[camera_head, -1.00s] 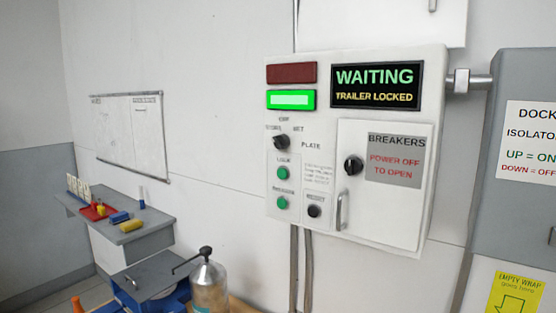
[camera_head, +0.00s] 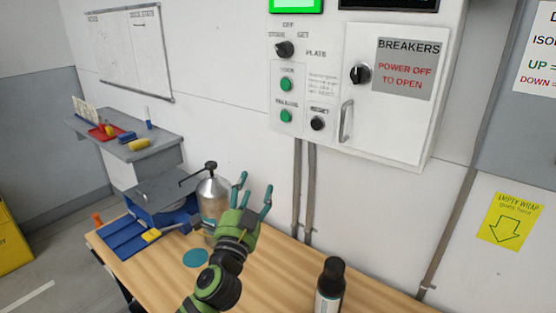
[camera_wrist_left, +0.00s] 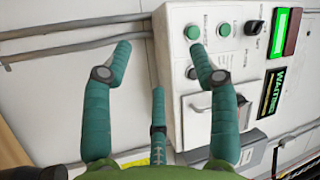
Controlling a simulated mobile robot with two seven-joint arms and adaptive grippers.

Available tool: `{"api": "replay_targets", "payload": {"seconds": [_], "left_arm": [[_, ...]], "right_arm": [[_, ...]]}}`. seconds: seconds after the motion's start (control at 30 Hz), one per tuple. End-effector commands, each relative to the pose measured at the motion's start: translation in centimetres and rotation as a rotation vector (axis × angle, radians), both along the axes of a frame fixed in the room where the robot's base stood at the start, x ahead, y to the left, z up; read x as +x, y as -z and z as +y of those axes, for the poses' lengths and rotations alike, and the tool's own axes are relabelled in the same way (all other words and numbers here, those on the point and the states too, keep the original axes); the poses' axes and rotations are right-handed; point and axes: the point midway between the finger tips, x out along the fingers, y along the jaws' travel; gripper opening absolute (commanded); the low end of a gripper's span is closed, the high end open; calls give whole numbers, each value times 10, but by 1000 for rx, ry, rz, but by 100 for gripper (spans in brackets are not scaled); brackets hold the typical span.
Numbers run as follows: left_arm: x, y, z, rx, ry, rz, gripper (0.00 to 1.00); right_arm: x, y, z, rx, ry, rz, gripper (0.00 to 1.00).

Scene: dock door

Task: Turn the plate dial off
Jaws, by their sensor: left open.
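The plate dial (camera_head: 285,48) is a black knob on the upper left of the white control box, with OFF, SET and PLATE lettering around it. Its pointer is too small to read surely. In the left wrist view the dial (camera_wrist_left: 254,27) shows at the upper right, beyond two green buttons. My left gripper (camera_head: 252,190) is green with teal fingers. It is open and empty, below and left of the dial, well apart from it. Its spread fingers (camera_wrist_left: 158,52) show against the box in the left wrist view. My right gripper is not in view.
The box also has green buttons (camera_head: 286,85), a black reset button (camera_head: 317,123) and a breaker door with its own knob (camera_head: 359,73) and handle (camera_head: 346,120). Below, a wooden table (camera_head: 270,265) carries a metal canister (camera_head: 212,195) and a black-capped bottle (camera_head: 330,285).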

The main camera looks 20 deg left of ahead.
Motion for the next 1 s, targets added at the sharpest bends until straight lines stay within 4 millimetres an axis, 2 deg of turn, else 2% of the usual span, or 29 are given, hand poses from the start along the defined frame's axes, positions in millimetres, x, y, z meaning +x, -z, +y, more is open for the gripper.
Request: {"api": "replay_targets", "payload": {"seconds": [0.03,0.1,0.2,0.3,0.37,0.43,0.5,0.6,0.7,0.8,0.87,1.0], "left_arm": [[11,-50,-13,151,37,-135,60],[17,-104,-35,369,85,-290,60],[21,-162,-67,703,133,-464,60],[27,-199,-89,1055,153,-566,60],[35,-214,-93,1269,148,-586,60],[46,-229,-87,1508,130,-568,60],[59,-241,-70,1716,100,-510,60],[72,-258,-38,1937,53,-391,60],[79,-271,-7,2068,14,-279,60],[82,-278,9,2129,-5,-211,60],[85,-280,13,2142,-8,-194,60],[99,-283,6,2143,-5,-190,60]], "right_arm": [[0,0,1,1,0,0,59],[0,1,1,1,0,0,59],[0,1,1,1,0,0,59],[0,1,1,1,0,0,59],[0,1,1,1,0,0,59],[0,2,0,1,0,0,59],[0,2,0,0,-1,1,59],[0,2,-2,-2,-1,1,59],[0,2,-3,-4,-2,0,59],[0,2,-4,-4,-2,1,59],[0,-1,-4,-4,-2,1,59],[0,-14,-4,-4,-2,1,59]]}}
